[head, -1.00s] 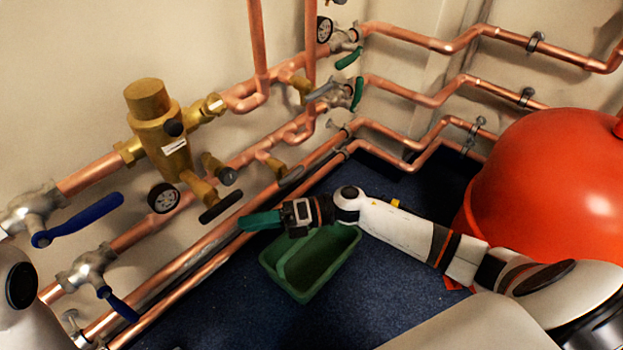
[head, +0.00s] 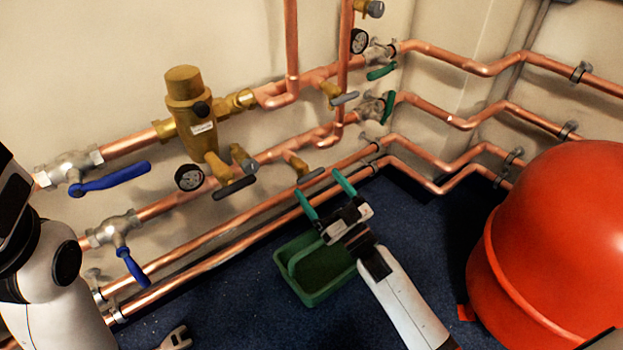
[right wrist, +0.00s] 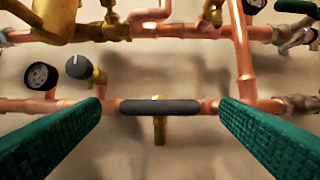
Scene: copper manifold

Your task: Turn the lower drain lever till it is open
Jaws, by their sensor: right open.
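The lower drain lever (head: 310,175) is a dark grey bar on a small brass drain valve (head: 296,162) under the middle copper pipe. In the right wrist view the lever (right wrist: 160,106) lies level, along the pipe and crosswise to the brass stub (right wrist: 160,132) that points down. My right gripper (head: 325,190) is open with green fingers, in front of and just below the lever. In the right wrist view the fingers stand left and right of the lever with gaps at both ends, not touching it. My left gripper is out of view; part of my left arm shows.
An upper drain lever (head: 345,98) sits above. Two blue-handled valves (head: 110,179) are at left, green handles (head: 388,106) at right. A green crate (head: 317,288) is on the blue floor below my gripper. A large red tank (head: 560,240) stands at right.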

